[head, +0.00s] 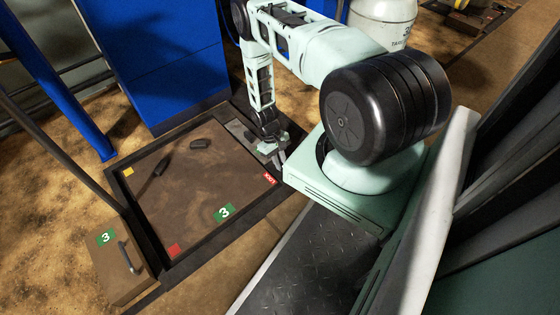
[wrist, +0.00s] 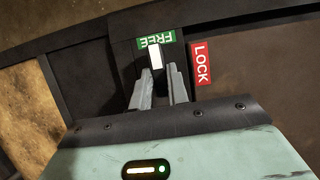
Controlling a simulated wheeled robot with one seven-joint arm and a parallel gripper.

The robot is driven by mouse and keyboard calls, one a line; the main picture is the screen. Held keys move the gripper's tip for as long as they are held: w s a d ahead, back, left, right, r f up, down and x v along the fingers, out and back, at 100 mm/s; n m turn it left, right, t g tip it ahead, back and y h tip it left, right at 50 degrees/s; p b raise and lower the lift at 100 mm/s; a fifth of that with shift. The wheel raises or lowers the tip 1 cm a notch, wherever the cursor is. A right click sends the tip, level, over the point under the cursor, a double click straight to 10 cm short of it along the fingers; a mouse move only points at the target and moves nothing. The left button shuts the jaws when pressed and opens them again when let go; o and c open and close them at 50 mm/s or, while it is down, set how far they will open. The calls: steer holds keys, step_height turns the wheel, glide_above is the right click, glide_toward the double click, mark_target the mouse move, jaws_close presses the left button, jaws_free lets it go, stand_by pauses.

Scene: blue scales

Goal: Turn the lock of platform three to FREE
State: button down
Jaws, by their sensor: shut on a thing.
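The platform (head: 185,215) is a brown dusty plate in a dark frame with a green label 3 (head: 223,212). My gripper (head: 277,158) is at its right edge, close to the red LOCK label (head: 269,179). In the wrist view my gripper (wrist: 158,85) is shut on the lock lever (wrist: 155,57), whose white-faced end shows between the fingertips. The lever end lies right beside the green FREE label (wrist: 156,40), which reads upside down. The red LOCK label (wrist: 201,63) is to the right, apart from the lever. The fingers hide the rest of the lever.
A brown box (head: 118,270) with a dark handle and a green 3 stands at the platform's lower left. A white tank (head: 383,22) is at the top right.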

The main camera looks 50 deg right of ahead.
steer(key=c, duration=1.4)
jaws_free()
steer(key=shift+o, duration=0.2)
steer(key=p+v, duration=0.6)
steer(key=v, duration=1.1)
steer(key=shift+w+p, duration=0.25)
steer(key=shift+p, duration=0.15)
steer(key=shift+r, duration=0.15)
